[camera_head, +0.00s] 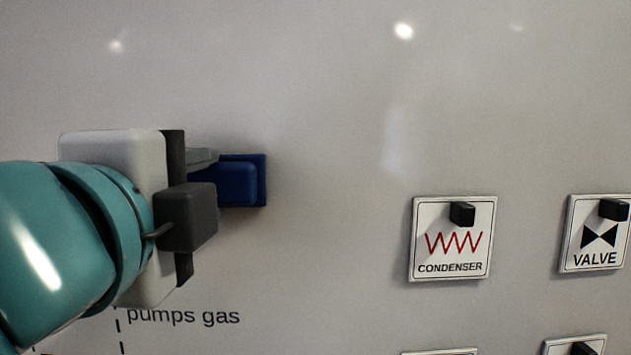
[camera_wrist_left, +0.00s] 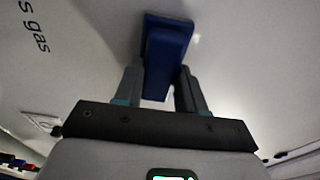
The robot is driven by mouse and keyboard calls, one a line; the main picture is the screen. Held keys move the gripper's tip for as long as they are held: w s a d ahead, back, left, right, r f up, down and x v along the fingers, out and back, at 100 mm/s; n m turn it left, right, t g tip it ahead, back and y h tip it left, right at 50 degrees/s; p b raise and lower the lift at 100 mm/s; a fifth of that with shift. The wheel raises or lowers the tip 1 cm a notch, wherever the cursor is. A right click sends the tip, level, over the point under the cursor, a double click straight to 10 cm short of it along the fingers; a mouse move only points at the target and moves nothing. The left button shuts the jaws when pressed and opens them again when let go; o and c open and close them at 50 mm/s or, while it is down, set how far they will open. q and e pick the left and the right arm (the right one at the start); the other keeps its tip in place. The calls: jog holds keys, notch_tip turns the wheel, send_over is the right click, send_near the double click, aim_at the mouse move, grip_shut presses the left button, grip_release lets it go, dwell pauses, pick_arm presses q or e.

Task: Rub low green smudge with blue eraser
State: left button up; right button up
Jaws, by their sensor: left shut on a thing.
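The blue eraser (camera_head: 240,182) is a dark blue block with a wider pad at its far end. My left gripper (camera_head: 205,185) is shut on it, with its pad toward the white board. The left wrist view shows the eraser (camera_wrist_left: 165,50) between the two fingers of the gripper (camera_wrist_left: 160,90). Its pad is at or very near the board; I cannot tell whether it touches. No green smudge shows in either view; part of the board is hidden behind my left arm. My right gripper is not in view.
The upright white board (camera_head: 330,120) fills the head view. A CONDENSER card (camera_head: 450,250) and a VALVE card (camera_head: 596,240) with black knobs are at the right. Printed words "pumps gas" (camera_head: 183,317) are below my gripper. The board between eraser and cards is bare.

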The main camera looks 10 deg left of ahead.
pick_arm(q)
jog(key=shift+w+d, duration=0.15)
jog(key=shift+d, duration=0.45)
jog(key=shift+w+d, duration=0.15)
jog(key=shift+d, duration=0.6)
jog(key=shift+w+d, duration=0.2)
jog(key=shift+d, duration=0.6)
jog(key=shift+w+d, duration=0.2)
jog(key=shift+d, duration=0.55)
jog(key=shift+p, duration=0.3)
